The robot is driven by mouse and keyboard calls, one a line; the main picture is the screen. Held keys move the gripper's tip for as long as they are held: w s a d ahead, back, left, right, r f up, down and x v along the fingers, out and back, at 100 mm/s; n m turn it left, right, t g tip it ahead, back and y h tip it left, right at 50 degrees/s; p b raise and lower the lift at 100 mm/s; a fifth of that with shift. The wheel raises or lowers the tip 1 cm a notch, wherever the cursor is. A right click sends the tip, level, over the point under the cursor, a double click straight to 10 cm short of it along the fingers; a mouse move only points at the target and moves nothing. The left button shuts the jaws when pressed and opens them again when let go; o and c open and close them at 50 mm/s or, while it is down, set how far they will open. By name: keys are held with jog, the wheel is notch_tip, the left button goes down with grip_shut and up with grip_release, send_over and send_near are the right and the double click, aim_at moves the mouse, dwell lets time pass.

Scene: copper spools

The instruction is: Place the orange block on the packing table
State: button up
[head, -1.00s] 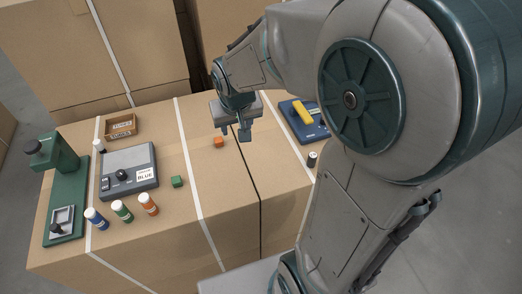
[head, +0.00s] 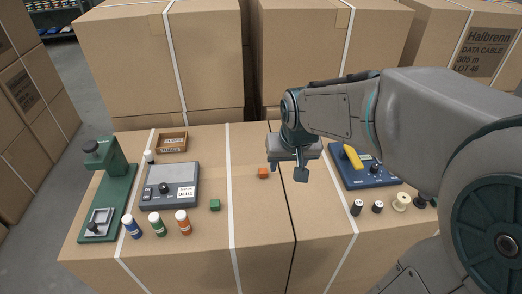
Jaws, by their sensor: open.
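A small orange block (head: 263,173) lies on the cardboard-box work surface (head: 258,220), near its middle. My gripper (head: 287,176) points down just to the right of the block. Its fingers are apart with nothing seen between them, and the left finger is close to the block. I cannot tell the exact height of the fingertips or whether they touch the block. No surface in view is labelled as a packing table.
A green block (head: 215,205) lies left. Further left are a grey device (head: 170,186), several small bottles (head: 157,224), a green press (head: 108,190) and a small tray (head: 172,142). A blue device (head: 362,167) and several spools (head: 378,207) are right. Stacked cartons (head: 165,65) stand behind.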

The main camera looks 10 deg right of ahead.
jog(key=b, duration=0.1)
send_near(264, 173)
jog(key=f, duration=0.1)
jog(key=w+f, duration=0.1)
jog(key=f, duration=0.1)
jog(key=shift+w+a+f+t+b, duration=0.1)
jog(key=shift+w+f+t+b, duration=0.1)
jog(key=shift+w+t+b, duration=0.15)
jog(key=f, duration=0.4)
jog(key=shift+w+f, duration=0.1)
jog(key=shift+w, duration=0.2)
jog(key=shift+w+f, duration=0.2)
jog(key=shift+f, duration=0.2)
grip_shut()
jog(key=shift+r, duration=0.15)
